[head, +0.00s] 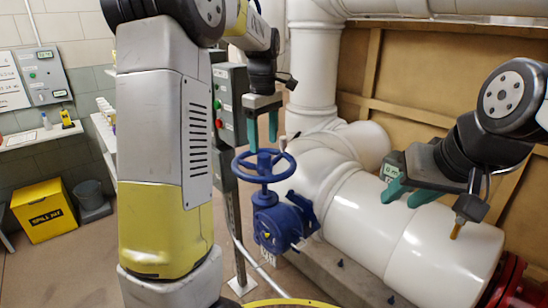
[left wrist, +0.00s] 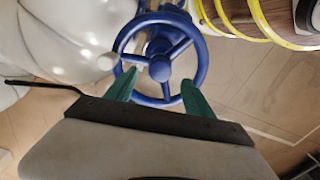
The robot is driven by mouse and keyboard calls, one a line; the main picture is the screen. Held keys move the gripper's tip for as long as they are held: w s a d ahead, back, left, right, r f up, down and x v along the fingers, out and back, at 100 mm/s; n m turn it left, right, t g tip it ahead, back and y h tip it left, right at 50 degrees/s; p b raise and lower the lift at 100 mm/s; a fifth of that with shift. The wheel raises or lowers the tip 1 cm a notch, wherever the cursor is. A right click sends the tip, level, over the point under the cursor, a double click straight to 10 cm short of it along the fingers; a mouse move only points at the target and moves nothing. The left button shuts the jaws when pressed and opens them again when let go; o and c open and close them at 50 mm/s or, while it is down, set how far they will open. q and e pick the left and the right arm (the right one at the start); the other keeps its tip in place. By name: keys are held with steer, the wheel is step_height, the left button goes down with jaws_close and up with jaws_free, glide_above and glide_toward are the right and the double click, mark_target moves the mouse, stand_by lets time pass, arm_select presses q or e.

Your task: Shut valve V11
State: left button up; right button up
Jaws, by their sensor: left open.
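A blue handwheel (head: 264,166) lies nearly level on top of a blue valve body (head: 284,222) beside the white pipe. A pale tag (head: 270,254) low on the valve is too small to read surely. My left gripper (head: 263,143) points down over the wheel's back rim, its two teal fingers apart and empty. In the left wrist view the open fingers (left wrist: 163,84) overlap the spoked wheel (left wrist: 182,47), one on each side of its hub. I cannot tell if they touch it. My right gripper (head: 408,196) is open and empty in front of the large white pipe.
The large white pipe (head: 375,222) runs to a red flange (head: 512,285) at the right. A grey box with buttons (head: 230,103) stands on a post behind my left gripper. A yellow spill kit bin (head: 45,210) and grey bucket (head: 90,194) are far left.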

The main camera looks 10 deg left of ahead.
arm_select(q)
steer(key=shift+n, duration=1)
